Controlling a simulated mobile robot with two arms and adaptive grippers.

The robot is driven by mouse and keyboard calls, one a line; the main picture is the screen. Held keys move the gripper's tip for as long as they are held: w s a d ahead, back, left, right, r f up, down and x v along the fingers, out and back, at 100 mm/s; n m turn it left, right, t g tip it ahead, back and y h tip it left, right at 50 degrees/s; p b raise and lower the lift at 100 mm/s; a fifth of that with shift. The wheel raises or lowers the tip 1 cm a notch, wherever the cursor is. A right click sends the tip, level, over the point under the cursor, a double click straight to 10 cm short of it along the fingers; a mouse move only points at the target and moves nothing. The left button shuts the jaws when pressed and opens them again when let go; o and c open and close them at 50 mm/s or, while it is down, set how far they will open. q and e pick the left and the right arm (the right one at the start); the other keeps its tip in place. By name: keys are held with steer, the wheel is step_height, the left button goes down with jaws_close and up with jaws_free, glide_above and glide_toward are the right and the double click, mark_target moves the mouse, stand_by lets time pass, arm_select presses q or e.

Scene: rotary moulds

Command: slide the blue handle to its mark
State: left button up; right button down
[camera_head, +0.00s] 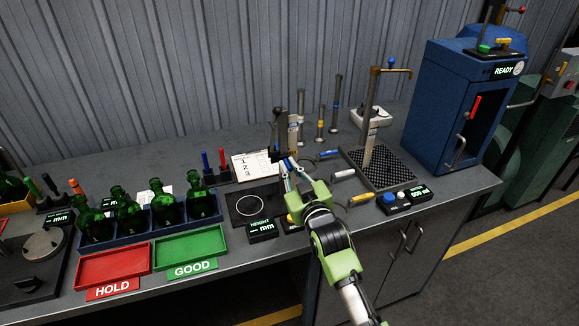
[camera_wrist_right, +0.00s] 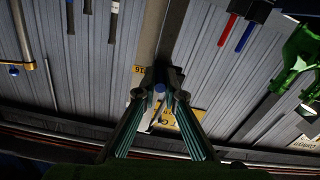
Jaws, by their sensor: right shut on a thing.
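My right gripper (camera_head: 286,166) reaches to the upright height gauge (camera_head: 293,130) at the middle of the bench. In the right wrist view, its fingertips (camera_wrist_right: 161,95) are closed around the small round blue handle (camera_wrist_right: 160,87), in front of a dark slider block on the grey column (camera_wrist_right: 167,35). In the head view the fingers hide the handle. The gauge stands by a dark base plate (camera_head: 241,209) with a white ring. Its "HEIGHT -- mm" display (camera_head: 262,229) shows no number. I cannot make out the mark. My left gripper is not in view.
Green bottles (camera_head: 165,204) stand in a blue rack at left, behind a red HOLD tray (camera_head: 113,266) and a green GOOD tray (camera_head: 190,247). A clipboard (camera_head: 251,164) lies left of the gauge. A drain grid (camera_head: 377,168) and blue cabinet (camera_head: 437,111) are at right.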

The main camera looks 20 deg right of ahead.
step_height(320, 180, up, 8)
steer(key=p, duration=0.4)
steer(key=shift+r, duration=0.2)
steer(key=shift+f, duration=0.1)
steer(key=c, duration=2.1)
jaws_free()
steer(key=shift+f, duration=0.1)
steer(key=shift+c, duration=0.2)
steer(key=shift+f, duration=0.15)
steer(key=shift+f, duration=0.1)
steer(key=s, duration=1.2)
steer(key=shift+d, duration=0.25)
